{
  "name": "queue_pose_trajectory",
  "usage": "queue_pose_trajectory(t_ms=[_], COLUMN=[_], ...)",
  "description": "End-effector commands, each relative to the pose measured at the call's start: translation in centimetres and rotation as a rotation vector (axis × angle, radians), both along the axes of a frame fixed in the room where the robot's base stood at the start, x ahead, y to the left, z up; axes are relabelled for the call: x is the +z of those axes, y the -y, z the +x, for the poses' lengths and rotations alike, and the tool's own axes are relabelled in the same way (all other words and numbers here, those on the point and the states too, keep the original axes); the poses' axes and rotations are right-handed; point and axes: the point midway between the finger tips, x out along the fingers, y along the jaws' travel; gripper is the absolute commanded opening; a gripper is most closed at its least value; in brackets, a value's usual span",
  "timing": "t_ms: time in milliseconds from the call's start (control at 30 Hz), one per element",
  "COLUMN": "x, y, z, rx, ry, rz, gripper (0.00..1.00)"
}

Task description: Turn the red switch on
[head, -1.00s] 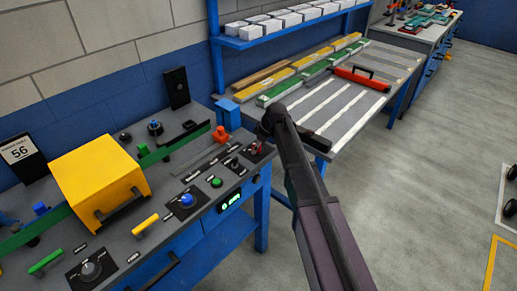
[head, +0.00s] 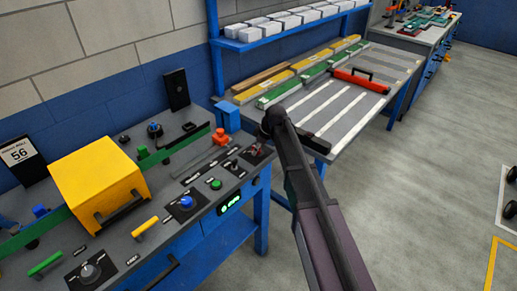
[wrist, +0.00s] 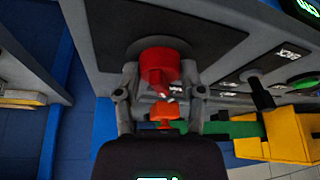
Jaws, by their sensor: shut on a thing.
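The red switch (wrist: 159,66) is a red knob on a round dark base on a black plate, at the top centre of the wrist view. My gripper (wrist: 160,78) has one grey finger on each side of the knob and is shut on it. In the head view, the red switch (head: 257,150) sits at the right end of the grey panel, small and partly hidden by my gripper. I cannot read the switch's setting from these frames.
An orange-red part (head: 220,137) stands on the panel beside the switch. Nearby are a green button (head: 216,184), a blue knob (head: 186,202) and a lit green display (head: 230,204). A yellow box (head: 97,185) stands at left. A workbench (head: 345,112) lies beyond my arm.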

Motion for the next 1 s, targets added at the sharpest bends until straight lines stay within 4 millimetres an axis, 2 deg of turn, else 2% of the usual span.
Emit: queue_pose_trajectory(t_ms=[367,1000], x=[-0.02,-0.02], y=[-0.33,-0.52], z=[-0.43,-0.41], rx=[-0.205,-0.786], ry=[-0.004,-0.003], rz=[0.004,0.005], gripper=[0.04,0.04])
